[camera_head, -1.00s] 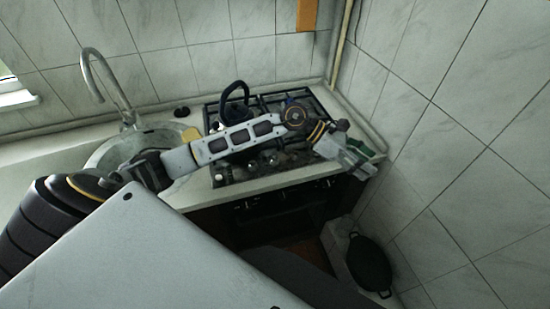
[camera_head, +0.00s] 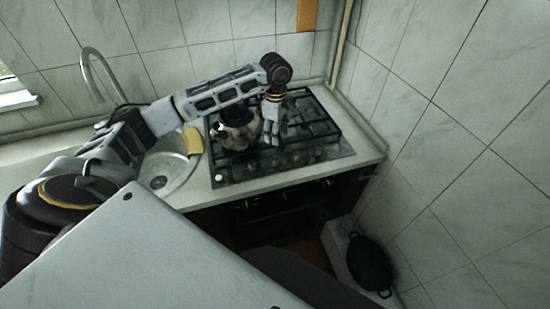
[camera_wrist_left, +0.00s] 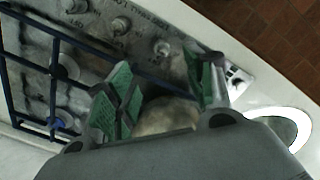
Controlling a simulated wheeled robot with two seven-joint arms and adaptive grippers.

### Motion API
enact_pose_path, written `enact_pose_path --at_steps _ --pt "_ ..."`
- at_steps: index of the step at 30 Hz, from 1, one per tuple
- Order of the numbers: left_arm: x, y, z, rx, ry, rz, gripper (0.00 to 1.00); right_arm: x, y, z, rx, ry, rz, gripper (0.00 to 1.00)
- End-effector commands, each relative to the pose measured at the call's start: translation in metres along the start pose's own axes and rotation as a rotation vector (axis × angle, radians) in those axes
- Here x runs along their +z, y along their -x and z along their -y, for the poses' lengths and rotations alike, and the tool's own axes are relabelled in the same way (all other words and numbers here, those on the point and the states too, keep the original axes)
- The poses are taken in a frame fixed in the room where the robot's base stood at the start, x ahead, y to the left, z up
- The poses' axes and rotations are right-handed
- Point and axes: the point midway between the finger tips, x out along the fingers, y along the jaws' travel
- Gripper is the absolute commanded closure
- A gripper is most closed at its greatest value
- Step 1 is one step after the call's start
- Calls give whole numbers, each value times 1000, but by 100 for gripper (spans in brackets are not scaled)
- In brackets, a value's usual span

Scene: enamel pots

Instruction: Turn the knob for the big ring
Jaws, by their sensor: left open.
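The gas hob (camera_head: 338,152) is set in the white counter, with a row of knobs (camera_head: 296,159) along its front edge. In the left wrist view, several round knobs show, the nearest a pale one (camera_wrist_left: 162,48) just beyond the fingertips. My left gripper (camera_head: 270,141) hangs over the front middle of the hob, pointing down. Its green-padded fingers (camera_wrist_left: 166,78) are apart, with no knob between them. I cannot tell from the markings which knob belongs to the big ring. My right gripper is out of view.
A mottled kettle (camera_head: 238,132) stands on the hob's left side, close beside my left gripper. A sink (camera_head: 160,183) with a tall faucet (camera_head: 100,75) is left of the hob, a yellow sponge-like item (camera_head: 192,141) at its rim. A dark pot (camera_head: 370,265) sits low at right.

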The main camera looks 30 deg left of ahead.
Motion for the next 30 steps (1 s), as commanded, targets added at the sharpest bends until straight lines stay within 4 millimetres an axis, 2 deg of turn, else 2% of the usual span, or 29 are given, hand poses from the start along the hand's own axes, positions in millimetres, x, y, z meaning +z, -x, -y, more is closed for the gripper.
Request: enact_pose_path --at_steps 3,17,23,30 --pt "-6 2 0 -5 2 -20 47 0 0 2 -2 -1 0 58" --pt "-6 -2 0 -5 2 -18 47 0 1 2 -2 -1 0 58" --pt "-6 -17 0 -6 2 -18 47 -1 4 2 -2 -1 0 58" --pt "-7 -46 1 -6 2 -17 47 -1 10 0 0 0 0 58"
